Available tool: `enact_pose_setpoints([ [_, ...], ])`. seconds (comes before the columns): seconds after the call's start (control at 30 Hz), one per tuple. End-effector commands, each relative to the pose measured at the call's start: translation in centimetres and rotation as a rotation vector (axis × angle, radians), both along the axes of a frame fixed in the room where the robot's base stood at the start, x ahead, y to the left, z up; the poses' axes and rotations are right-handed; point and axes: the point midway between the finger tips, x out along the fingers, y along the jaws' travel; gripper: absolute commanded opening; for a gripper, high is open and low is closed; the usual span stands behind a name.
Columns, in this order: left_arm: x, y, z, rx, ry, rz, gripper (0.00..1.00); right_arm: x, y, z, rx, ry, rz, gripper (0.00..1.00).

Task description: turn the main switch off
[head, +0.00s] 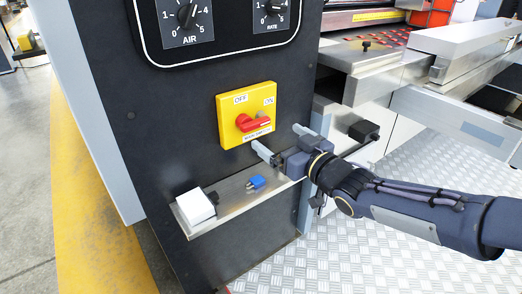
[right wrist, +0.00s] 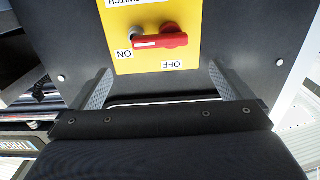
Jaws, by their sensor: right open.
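The main switch is a red rotary handle (head: 253,123) on a yellow plate (head: 231,107) on the dark panel. The plate is marked OFF at upper left and ON at upper right. The handle lies roughly level, and in the right wrist view the red handle (right wrist: 160,41) has its white-marked end on the ON side. That view shows the plate (right wrist: 165,60) upside down. My right gripper (head: 284,141) is open and empty, just below and right of the plate, apart from the handle. Its two fingers are spread in the right wrist view (right wrist: 160,78). My left gripper is not in view.
A narrow metal shelf (head: 232,205) below the switch carries a white box (head: 195,206) and a small blue item (head: 256,183). AIR (head: 187,15) and RATE (head: 272,8) dials are above. Metal machine parts (head: 440,65) stand at right.

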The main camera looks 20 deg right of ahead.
Motion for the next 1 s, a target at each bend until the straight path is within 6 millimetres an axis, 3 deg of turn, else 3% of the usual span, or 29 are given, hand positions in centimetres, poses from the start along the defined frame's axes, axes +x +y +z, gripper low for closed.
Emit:
enact_pose_setpoints([
  [0.17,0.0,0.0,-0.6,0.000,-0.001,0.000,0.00,1.4,0.6,-0.2,-0.001,-0.008,0.007,0.99],
  [0.53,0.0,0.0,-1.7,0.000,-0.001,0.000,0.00,6.5,2.5,-0.1,0.000,-0.008,0.006,0.99],
  [0.93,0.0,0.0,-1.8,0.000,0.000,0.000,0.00,7.4,2.7,0.0,-0.001,-0.007,0.004,0.99],
  [1.0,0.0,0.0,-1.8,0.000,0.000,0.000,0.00,7.4,2.7,0.0,-0.001,-0.007,0.004,0.90],
])
